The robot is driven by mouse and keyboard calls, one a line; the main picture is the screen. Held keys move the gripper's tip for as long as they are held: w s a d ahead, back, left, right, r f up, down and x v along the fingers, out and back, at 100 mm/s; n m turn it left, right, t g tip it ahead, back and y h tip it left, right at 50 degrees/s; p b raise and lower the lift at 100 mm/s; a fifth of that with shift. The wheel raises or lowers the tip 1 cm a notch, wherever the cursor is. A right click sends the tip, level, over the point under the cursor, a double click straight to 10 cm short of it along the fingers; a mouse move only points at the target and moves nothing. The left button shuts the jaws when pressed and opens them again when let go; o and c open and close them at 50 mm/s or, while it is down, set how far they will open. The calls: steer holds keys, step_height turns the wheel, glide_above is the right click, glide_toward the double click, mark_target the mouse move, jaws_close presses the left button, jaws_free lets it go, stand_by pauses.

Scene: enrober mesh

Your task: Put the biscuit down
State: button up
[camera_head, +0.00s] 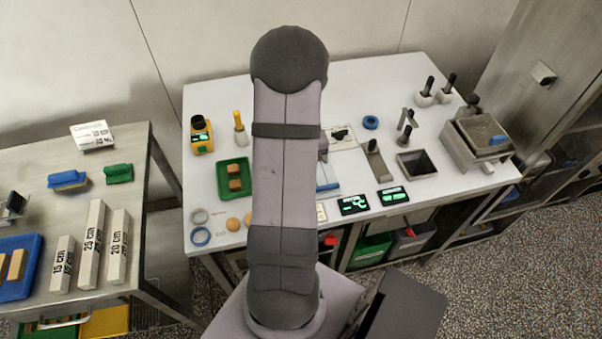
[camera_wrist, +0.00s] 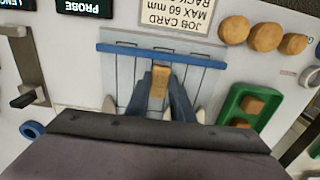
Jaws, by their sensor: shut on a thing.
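In the wrist view my gripper (camera_wrist: 165,105) is shut on a tan, finger-shaped biscuit (camera_wrist: 160,80), with its blue-grey fingers close on both sides. Whether the biscuit touches the rack cannot be told. In the head view my arm hides the gripper and biscuit; only the right part of the rack (camera_head: 327,176) shows beside the arm.
A green tray (camera_head: 233,194) holding tan blocks stands left of the arm. It is at the right in the wrist view (camera_wrist: 232,104). Round biscuits (camera_wrist: 265,37) lie near a job card (camera_wrist: 176,14). Small displays (camera_head: 354,204) line the front edge.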

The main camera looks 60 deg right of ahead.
steer(key=shift+f, duration=0.4)
steer(key=shift+f, duration=0.15)
steer(key=o, duration=0.8)
step_height(320, 180, up, 12)
steer(key=b, duration=0.3)
steer(key=shift+r, duration=0.2)
